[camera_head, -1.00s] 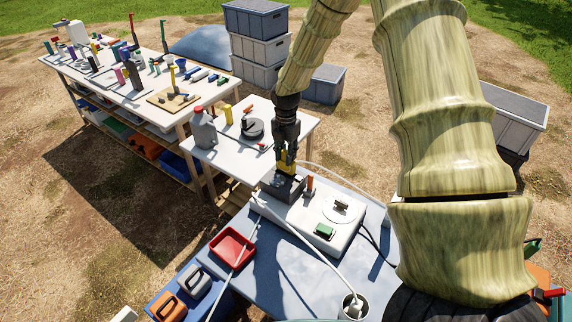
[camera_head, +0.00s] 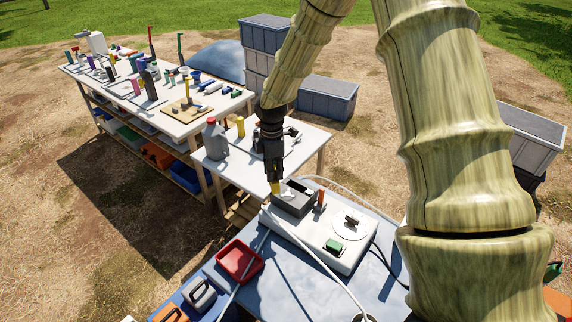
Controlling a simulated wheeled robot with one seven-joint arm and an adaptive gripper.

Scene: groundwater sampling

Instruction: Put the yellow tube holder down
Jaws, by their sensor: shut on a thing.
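My gripper (camera_head: 274,178) points straight down and is shut on the yellow tube holder (camera_head: 275,187). Only a small part of the holder shows below the dark fingers. It is at the left edge of a dark grey open-topped box (camera_head: 294,203) on the white instrument case. I cannot tell whether the holder touches the box or the case, or hangs just in front of them.
The white case (camera_head: 318,243) bears a round white plate (camera_head: 350,224), a green part (camera_head: 335,246) and an orange upright piece (camera_head: 320,200). A red tray (camera_head: 240,262) lies left. The small white table (camera_head: 215,166) behind holds a grey bottle (camera_head: 215,139). White tubing crosses the case.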

